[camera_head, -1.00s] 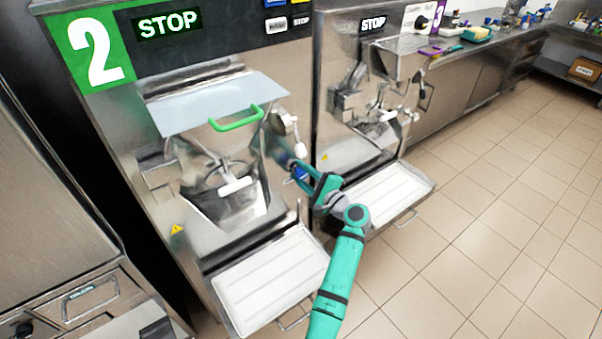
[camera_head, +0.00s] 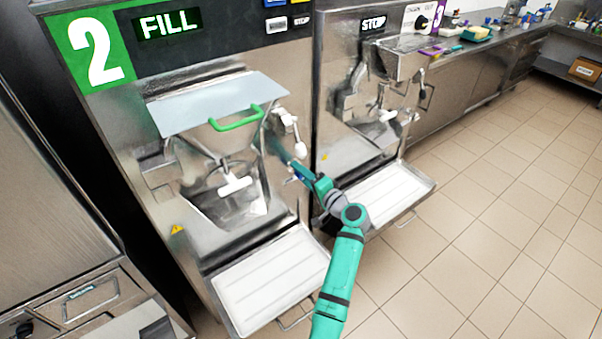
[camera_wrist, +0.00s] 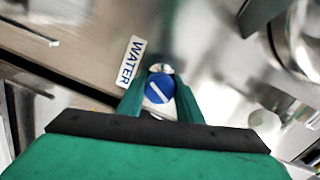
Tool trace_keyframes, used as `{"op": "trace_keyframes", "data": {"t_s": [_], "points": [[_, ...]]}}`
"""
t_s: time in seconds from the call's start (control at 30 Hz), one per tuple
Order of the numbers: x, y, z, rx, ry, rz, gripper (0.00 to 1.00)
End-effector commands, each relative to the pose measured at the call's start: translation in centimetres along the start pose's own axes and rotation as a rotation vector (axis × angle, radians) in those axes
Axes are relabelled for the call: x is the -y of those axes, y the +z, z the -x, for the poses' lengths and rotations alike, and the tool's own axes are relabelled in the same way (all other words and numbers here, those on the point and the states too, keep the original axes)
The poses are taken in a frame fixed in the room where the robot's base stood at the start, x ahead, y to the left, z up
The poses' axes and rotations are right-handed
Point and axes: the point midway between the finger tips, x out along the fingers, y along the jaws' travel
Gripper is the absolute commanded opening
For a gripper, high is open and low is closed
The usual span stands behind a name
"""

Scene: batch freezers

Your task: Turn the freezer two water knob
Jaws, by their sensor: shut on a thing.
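Freezer two (camera_head: 240,60) has a green panel with a white 2, and its display (camera_head: 166,24) reads FILL. Its water knob (camera_wrist: 159,88) is a round blue cap with a white line, beside a WATER label (camera_wrist: 131,61) in the wrist view. My gripper (camera_wrist: 160,98) has its green fingers on either side of the knob and is shut on it. In the head view my gripper (camera_head: 290,165) reaches the right side of freezer two's front, and the knob is hard to make out there.
A white-handled lever (camera_head: 297,140) is just above my gripper. The white drip tray (camera_head: 270,280) juts out below. Freezer three (camera_head: 370,100) stands close on the right, with its own tray (camera_head: 385,195). The tiled floor (camera_head: 500,200) on the right is clear.

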Motion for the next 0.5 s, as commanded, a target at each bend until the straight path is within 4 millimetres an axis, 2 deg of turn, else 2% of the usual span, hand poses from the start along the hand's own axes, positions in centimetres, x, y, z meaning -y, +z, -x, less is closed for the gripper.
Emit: {"op": "trace_keyframes", "data": {"t_s": [0.5], "points": [[-0.21,-0.03,0.13,-0.003,0.005,0.044,0.10]]}}
